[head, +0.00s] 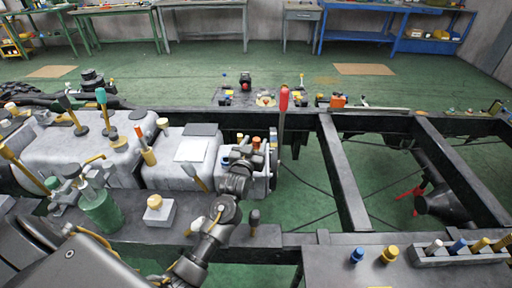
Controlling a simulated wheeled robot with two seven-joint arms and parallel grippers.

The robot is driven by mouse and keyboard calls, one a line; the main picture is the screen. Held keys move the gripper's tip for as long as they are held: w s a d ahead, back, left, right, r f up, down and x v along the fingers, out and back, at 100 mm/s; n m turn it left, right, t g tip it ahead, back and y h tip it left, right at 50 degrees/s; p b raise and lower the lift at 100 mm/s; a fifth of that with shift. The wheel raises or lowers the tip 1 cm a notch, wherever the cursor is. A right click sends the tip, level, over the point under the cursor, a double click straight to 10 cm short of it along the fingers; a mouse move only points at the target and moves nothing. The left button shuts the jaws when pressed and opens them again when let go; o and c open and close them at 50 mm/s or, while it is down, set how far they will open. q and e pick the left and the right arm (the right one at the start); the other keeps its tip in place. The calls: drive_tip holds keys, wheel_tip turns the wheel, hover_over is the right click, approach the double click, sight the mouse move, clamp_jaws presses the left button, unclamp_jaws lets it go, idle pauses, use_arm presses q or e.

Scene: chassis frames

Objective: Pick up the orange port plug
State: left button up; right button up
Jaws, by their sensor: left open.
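A small orange plug (256,142) stands on the grey gearbox end near the frame's middle, among other small caps. My left gripper (244,154) reaches in from the lower left and is right beside the plug, over the gearbox end. It is open and small in the picture, and I cannot tell whether its fingers straddle or touch the plug. My right gripper is not in view.
A red-handled lever (283,102) rises just right of the plug. A white block with a yellow knob (154,208) sits on the near rail. Black frame beams (342,180) cross open gaps at right.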

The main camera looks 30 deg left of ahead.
use_arm(q)
drive_tip(key=shift+c, duration=0.4)
drive_tip(key=c, duration=1)
clamp_jaws()
